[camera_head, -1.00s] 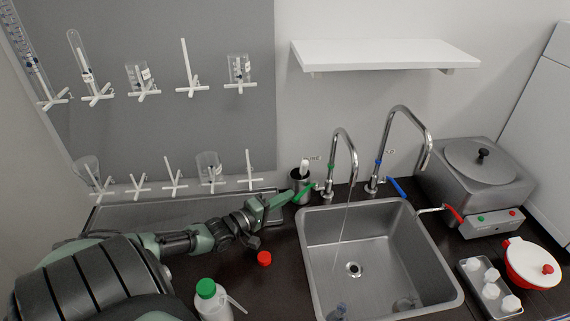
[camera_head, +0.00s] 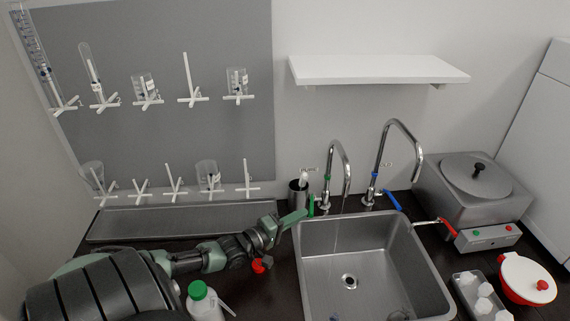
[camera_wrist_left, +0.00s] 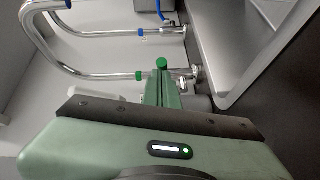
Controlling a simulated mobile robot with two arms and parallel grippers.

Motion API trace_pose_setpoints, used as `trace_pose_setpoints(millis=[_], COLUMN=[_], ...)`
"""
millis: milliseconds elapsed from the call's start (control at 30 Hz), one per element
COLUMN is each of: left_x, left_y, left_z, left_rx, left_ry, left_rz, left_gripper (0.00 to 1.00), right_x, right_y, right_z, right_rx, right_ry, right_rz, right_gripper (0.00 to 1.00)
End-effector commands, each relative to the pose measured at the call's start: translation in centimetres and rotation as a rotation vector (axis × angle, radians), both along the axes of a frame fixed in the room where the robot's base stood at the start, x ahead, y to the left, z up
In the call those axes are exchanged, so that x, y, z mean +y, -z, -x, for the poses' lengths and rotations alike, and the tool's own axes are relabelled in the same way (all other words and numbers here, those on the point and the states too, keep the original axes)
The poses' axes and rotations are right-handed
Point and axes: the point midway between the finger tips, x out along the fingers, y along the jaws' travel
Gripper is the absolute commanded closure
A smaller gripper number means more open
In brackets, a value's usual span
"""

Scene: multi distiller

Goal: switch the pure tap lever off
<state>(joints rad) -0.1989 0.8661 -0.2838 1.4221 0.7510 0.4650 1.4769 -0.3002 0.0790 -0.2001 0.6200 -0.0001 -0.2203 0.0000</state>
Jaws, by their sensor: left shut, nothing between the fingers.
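The tap with the green lever (camera_head: 311,205) stands at the back left of the sink, next to the tap with the blue lever (camera_head: 393,200). In the left wrist view the shut fingers (camera_wrist_left: 161,92) point at the lever's green round end (camera_wrist_left: 161,63). My right gripper is out of view.
The steel sink (camera_head: 303,262) lies right of my left arm. A dark cup (camera_head: 298,196) stands behind the fingertips. A green-capped bottle (camera_head: 204,305) and a red cap (camera_head: 259,266) are near my arm. A steel bath (camera_head: 478,215) stands at the right.

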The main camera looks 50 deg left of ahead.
Motion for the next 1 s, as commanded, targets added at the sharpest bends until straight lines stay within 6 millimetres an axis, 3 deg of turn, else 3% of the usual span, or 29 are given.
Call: trace_pose_setpoints(millis=[667, 1000], left_x=[-0.1, 0.6], left_y=[-0.1, -0.6], left_z=[0.2, 5.4], left_rx=[0.001, 0.003], left_ry=[0.001, 0.0], left_rz=[0.0, 0.001], left_gripper=[1.0, 1.0], right_x=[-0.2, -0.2], right_y=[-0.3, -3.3], right_z=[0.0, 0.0], right_rx=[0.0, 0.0], right_ry=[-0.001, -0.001], right_rz=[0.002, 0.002], right_gripper=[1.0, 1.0])
